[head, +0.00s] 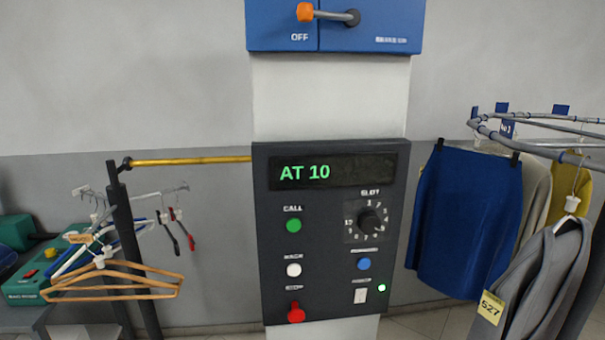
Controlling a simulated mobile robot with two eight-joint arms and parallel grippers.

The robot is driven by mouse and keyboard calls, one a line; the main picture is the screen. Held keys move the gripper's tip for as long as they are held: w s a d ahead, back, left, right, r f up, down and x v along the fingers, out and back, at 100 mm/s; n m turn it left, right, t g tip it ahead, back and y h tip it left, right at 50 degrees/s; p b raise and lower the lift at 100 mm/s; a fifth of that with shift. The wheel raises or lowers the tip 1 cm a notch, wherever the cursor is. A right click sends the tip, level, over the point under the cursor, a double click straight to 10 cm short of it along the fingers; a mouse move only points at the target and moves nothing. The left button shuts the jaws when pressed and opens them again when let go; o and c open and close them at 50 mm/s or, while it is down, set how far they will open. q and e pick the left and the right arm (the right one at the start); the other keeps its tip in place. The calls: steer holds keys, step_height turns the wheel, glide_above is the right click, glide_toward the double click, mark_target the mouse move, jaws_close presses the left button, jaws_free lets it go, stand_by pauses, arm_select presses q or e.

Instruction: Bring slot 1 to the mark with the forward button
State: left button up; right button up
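A dark control panel (335,230) on a white column shows "AT 10" in green on its display (333,172). A blue button (364,264) and a white button (293,270) sit in its lower half; their small labels are too blurred to read, so I cannot tell which is forward. A green button (293,226) is labelled CALL. A black SLOT dial (370,221) has numbers around it; its setting is unclear. The rail (540,140) at the right carries blue slot tags (507,129); I cannot make out a mark. Neither gripper is in view.
A red knob (296,313) and a switch (360,295) beside a lit green lamp (382,287) are low on the panel. A blue box (370,30) with an orange-tipped lever is above. Hangers (115,280) hang left; a blue skirt (465,220) and grey garment (545,285) hang right.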

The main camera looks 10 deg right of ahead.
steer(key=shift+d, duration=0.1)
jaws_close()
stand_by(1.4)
